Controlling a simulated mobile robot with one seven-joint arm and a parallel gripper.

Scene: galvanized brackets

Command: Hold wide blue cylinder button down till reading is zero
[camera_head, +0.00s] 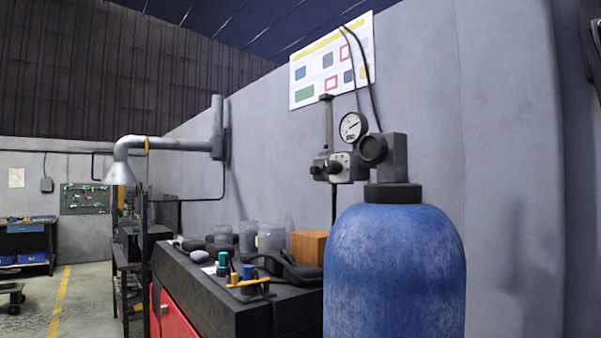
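A wide blue gas cylinder (393,265) stands upright at the right front, its lower part cut off by the frame's bottom edge. A dark collar and valve block (393,157) sit on its top, with a round black knob (372,149) facing left. A round white gauge (352,127) stands up from the fittings; its needle reading is too small to tell. A grey regulator body (340,167) with a round silver and black knob is left of the valve; I cannot tell which part is the button. My gripper is not in view.
A black workbench (215,290) with red drawers stands left of the cylinder, holding clear jars (270,238), a brown block (309,246) and small tools. A grey wall with a poster (331,60) rises behind. Open floor (80,300) lies at the far left.

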